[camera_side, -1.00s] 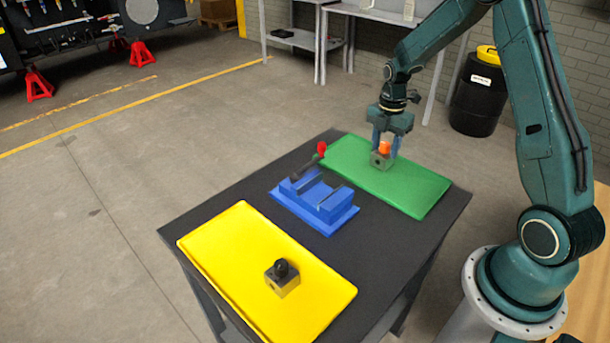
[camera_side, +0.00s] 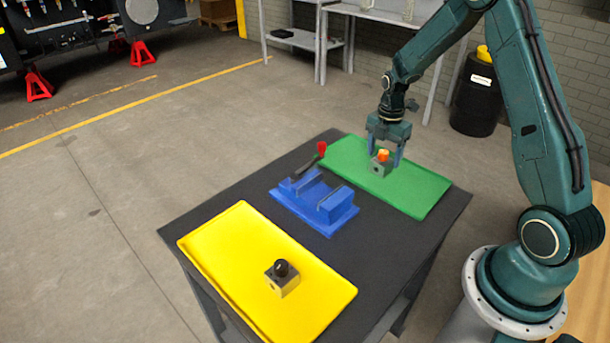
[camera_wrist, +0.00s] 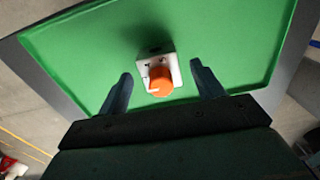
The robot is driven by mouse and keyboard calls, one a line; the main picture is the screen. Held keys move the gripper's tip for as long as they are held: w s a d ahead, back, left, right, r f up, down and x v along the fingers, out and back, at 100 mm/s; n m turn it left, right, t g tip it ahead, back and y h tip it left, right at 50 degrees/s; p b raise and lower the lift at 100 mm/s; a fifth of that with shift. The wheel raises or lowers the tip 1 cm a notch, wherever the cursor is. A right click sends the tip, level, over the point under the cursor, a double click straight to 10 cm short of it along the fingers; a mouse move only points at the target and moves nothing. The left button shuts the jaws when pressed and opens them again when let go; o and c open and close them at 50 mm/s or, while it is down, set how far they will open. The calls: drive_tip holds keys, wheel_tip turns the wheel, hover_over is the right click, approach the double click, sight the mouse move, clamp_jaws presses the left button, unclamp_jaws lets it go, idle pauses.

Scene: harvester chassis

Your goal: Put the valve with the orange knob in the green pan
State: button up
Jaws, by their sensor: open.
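The valve with the orange knob (camera_side: 382,162) is a small grey block with an orange knob on top. It rests upright on the green pan (camera_side: 415,194) at the back right of the dark table. My gripper (camera_side: 384,158) is above the pan with its fingers spread apart around the valve. In the wrist view the orange-knobbed valve (camera_wrist: 159,76) lies between and beyond the two fingertips (camera_wrist: 160,72), with clear gaps on both sides. The green pan (camera_wrist: 90,60) fills most of that view.
A blue fixture (camera_side: 318,203) with a red-knobbed lever (camera_side: 321,148) stands mid-table, close to the green pan. A yellow pan (camera_side: 225,243) at the front left holds a valve with a black knob (camera_side: 283,278).

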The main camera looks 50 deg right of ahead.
drive_tip(key=shift+r, duration=0.1)
wheel_tip(320, 180, up, 12)
idle(0.8)
drive_tip(key=shift+w+r, duration=0.1)
drive_tip(key=shift+r, duration=0.05)
idle(0.3)
drive_tip(key=s+a+r+m+t, duration=0.3)
drive_tip(key=s+a+r+m, duration=0.5)
drive_tip(key=a+r, duration=0.4)
drive_tip(key=s+a+m+t, duration=0.1)
drive_tip(key=s+a+m, duration=0.3)
drive_tip(key=s, duration=0.3)
drive_tip(key=s+a+r+m+t, duration=0.1)
drive_tip(key=s+a+m, duration=0.3)
drive_tip(key=s, duration=0.3)
drive_tip(key=shift+s+a+m+t, duration=0.2)
drive_tip(key=shift+a+m+t, duration=0.2)
drive_tip(key=shift+m, duration=0.5)
